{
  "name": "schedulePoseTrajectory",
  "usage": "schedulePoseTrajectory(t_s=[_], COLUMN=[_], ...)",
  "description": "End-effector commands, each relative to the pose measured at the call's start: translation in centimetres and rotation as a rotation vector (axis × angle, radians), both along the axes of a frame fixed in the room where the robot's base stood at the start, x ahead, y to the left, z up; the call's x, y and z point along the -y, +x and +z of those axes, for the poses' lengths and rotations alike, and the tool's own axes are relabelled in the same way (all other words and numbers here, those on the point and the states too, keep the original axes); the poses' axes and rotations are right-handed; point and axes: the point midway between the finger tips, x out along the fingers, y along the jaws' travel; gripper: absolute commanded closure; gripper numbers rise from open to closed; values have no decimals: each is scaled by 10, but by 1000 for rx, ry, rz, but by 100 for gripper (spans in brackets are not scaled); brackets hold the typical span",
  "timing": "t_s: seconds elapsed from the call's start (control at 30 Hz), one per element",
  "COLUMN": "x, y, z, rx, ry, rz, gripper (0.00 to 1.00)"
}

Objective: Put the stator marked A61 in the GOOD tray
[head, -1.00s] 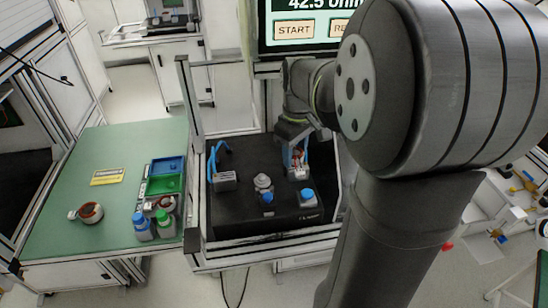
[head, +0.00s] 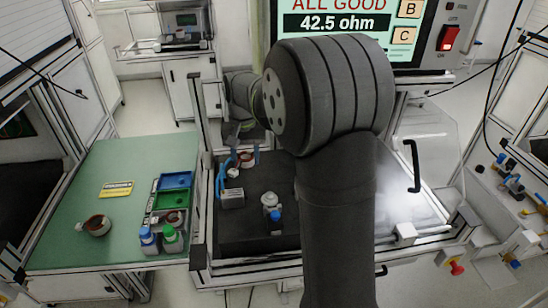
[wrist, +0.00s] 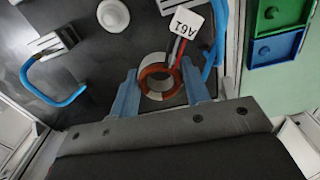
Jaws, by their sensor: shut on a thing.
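The stator marked A61 (wrist: 157,88) is a copper-and-white ring between the two blue fingers of my gripper (wrist: 160,80) in the wrist view. Its white tag (wrist: 182,22) reads A61 and hangs by red and dark leads. In the head view my gripper (head: 245,156) is shut on the stator above the back left of the black test bench (head: 250,228). A green tray (head: 172,199) and a blue tray (head: 175,180) lie on the green table to the left. Their labels are too small to read.
Another stator (head: 96,225) lies on the green table (head: 125,170), and one (head: 175,217) sits just in front of the green tray. Blue-capped (head: 148,241) and green-capped (head: 171,239) bottles stand nearby. The screen (head: 345,20) reads ALL GOOD, 42.5 ohm.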

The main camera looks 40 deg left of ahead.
Motion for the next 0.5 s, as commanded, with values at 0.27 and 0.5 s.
schedulePoseTrajectory(t_s=[0.27,0.5], x=[-84,-144], y=[-49,-101], z=[-27,-52], rx=[0,0], ry=[-1,-1], rz=[-293,-543], gripper=[83,83])
